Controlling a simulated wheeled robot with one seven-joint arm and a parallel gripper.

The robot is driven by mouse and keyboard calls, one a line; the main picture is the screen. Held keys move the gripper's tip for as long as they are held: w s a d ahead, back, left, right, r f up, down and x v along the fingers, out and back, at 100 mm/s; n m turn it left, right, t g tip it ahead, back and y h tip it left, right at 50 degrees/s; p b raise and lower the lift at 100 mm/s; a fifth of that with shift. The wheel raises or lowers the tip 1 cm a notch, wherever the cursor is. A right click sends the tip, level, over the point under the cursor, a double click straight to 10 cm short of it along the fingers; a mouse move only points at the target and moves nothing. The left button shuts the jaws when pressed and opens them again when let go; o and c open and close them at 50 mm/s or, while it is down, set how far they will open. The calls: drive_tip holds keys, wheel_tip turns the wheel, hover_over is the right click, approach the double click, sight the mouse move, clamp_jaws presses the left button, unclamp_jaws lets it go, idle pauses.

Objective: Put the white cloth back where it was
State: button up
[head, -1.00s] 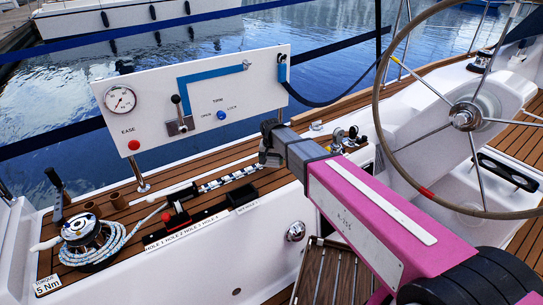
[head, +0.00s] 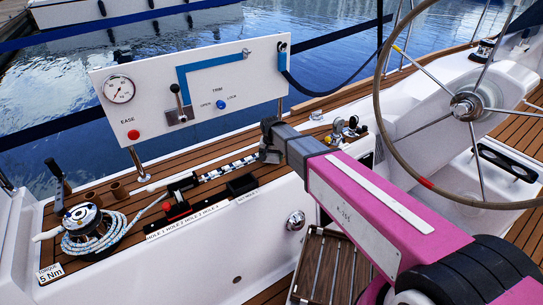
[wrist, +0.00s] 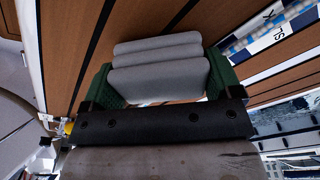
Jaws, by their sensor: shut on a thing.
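My gripper (head: 268,148) is over the side deck, just right of the blue-and-white rope and behind the black box, in the head view. In the wrist view its green fingers (wrist: 160,88) stand either side of a pale grey, folded, roll-like thing (wrist: 158,72), which looks like the white cloth in shade. The gripper is shut on it. The cloth cannot be made out in the head view, where the gripper hides it. Brown deck planks show beyond it in the wrist view.
A white panel (head: 150,125) with gauge and lever stands behind the deck. A winch with rope (head: 90,228), a black box (head: 242,185) and a red-and-black rope clutch (head: 177,208) sit along the left. The steering wheel (head: 428,182) is right. Water lies beyond.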

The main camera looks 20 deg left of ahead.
drive_tip(key=shift+f, duration=0.3)
drive_tip(key=o, duration=0.7)
drive_tip(key=shift+o, duration=0.2)
drive_tip(key=r, duration=0.3)
drive_tip(key=s+r, duration=0.1)
drive_tip(key=r, duration=0.6)
drive_tip(key=shift+s+d+r, duration=0.1)
drive_tip(key=shift+s+r, duration=0.05)
drive_tip(key=shift+r, duration=0.2)
drive_tip(key=shift+d, duration=0.1)
drive_tip(key=d+f, duration=0.2)
drive_tip(key=d, duration=1.1)
drive_tip(key=d+f, duration=0.2)
drive_tip(key=d, duration=1.1)
drive_tip(key=s+d+f+m, duration=0.1)
drive_tip(key=s+d, duration=0.3)
drive_tip(key=d, duration=0.7)
drive_tip(key=s+d+f+g, duration=0.1)
drive_tip(key=s+d, duration=0.3)
drive_tip(key=d, duration=0.7)
drive_tip(key=shift+f+m, duration=0.4)
